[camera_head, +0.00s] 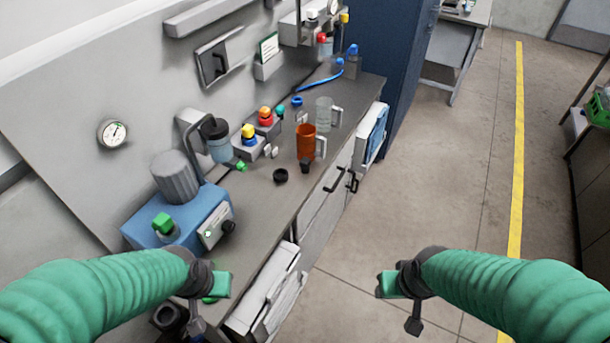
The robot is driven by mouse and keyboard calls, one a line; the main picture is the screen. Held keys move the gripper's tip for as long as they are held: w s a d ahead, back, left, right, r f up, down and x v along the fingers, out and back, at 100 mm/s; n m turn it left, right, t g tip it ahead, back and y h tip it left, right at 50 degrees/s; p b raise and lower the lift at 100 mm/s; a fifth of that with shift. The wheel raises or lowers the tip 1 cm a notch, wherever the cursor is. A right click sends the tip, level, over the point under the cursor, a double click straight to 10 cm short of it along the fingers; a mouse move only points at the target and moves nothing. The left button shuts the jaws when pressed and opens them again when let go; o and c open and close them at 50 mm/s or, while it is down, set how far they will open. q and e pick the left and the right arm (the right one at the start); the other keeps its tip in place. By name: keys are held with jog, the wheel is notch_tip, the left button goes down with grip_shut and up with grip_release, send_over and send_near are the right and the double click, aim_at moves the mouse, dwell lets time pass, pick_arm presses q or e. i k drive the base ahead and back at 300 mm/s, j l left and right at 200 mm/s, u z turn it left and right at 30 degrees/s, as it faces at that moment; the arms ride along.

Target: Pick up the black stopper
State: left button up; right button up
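A short round black piece (281,175), which looks like the black stopper, lies on the grey counter (262,215) near its middle. A smaller black piece (305,166) sits close by at the foot of the orange mug (305,142). My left gripper (206,306) is at the counter's near end, well short of the round black piece. My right gripper (402,304) is over open floor, to the right of the counter. Both grippers look empty and touch neither black piece. Their finger gaps are not clear from this angle.
A blue machine with a grey cylinder (175,178) stands at the counter's near left. Button boxes (265,122), a clear jug (324,115) and a blue-capped bottle (352,62) stand farther back. Drawers with black handles (336,180) line the front edge. The floor (440,170) at right is clear.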

aim_at(305, 163)
jog(key=i+l+u, duration=0.1)
jog(key=u, duration=0.35)
jog(key=i+l+u, duration=0.15)
jog(key=u, duration=0.25)
jog(key=i+l+u, duration=0.15)
jog(key=l, duration=0.3)
jog(key=i+l+u, duration=0.15)
jog(key=l, duration=0.3)
jog(key=i+l+u, duration=0.15)
jog(key=l, duration=0.3)
jog(key=i+l+u, duration=0.15)
jog(key=l, duration=0.35)
jog(key=l+u, duration=0.15)
jog(key=l, duration=0.35)
jog(key=i+l, duration=0.1)
jog(key=l, duration=0.45)
jog(key=i+l, duration=0.1)
jog(key=l, duration=0.5)
jog(key=i+l, duration=0.1)
jog(key=l, duration=0.45)
